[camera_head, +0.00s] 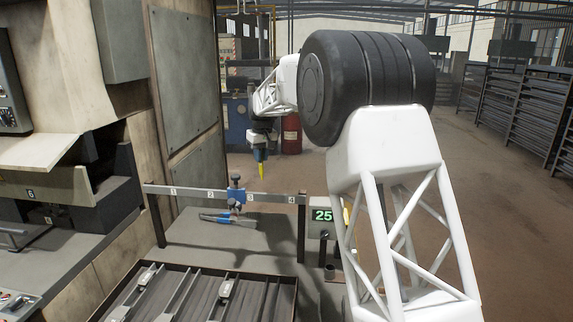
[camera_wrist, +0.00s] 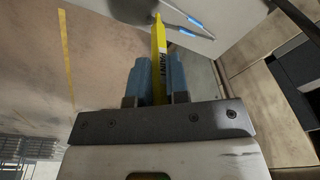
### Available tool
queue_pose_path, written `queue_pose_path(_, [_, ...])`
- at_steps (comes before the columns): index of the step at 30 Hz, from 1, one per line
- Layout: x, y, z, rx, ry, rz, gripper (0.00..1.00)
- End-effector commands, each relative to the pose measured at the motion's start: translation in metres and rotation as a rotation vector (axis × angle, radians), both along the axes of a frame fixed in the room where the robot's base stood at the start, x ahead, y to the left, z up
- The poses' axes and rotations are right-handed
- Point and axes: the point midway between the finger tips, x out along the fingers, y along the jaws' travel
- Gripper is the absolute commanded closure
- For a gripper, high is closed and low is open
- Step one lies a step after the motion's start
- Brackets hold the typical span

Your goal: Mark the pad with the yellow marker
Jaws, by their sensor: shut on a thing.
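My gripper (camera_head: 260,153) hangs in the air above and behind the numbered rail in the head view. It is shut on the yellow marker (camera_head: 261,171), which points downward, apart from anything below. In the wrist view the blue fingers of my gripper (camera_wrist: 157,75) clasp the marker (camera_wrist: 159,45), and part of the word PAINT shows on its side. I cannot clearly make out a pad in either view.
The rail (camera_head: 275,198), numbered 1 to 4, carries a blue clamp (camera_head: 236,192). A blue-handled tool (camera_head: 225,218) lies on the bench below; it also shows in the wrist view (camera_wrist: 185,26). A slotted tray (camera_head: 200,294) is in front. A display (camera_head: 322,215) reads 25.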

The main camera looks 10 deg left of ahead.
Motion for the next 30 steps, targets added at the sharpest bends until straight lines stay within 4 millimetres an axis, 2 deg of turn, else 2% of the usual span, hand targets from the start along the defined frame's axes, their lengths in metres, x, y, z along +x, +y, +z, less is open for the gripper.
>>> queue_pose_path(1, [-0.008, 0.016, 0.008, 0.0, 0.001, 0.009, 1.0])
queue_pose_path(6, [-0.036, 0.064, 0.031, -0.006, 0.012, 0.029, 1.0])
queue_pose_path(14, [-0.087, 0.132, 0.064, -0.015, 0.03, 0.049, 1.0])
queue_pose_path(19, [-0.126, 0.173, 0.082, -0.02, 0.042, 0.047, 1.0])
queue_pose_path(24, [-0.17, 0.206, 0.088, -0.027, 0.057, 0.013, 1.0])
queue_pose_path(30, [-0.209, 0.225, 0.078, -0.03, 0.07, -0.061, 1.0])
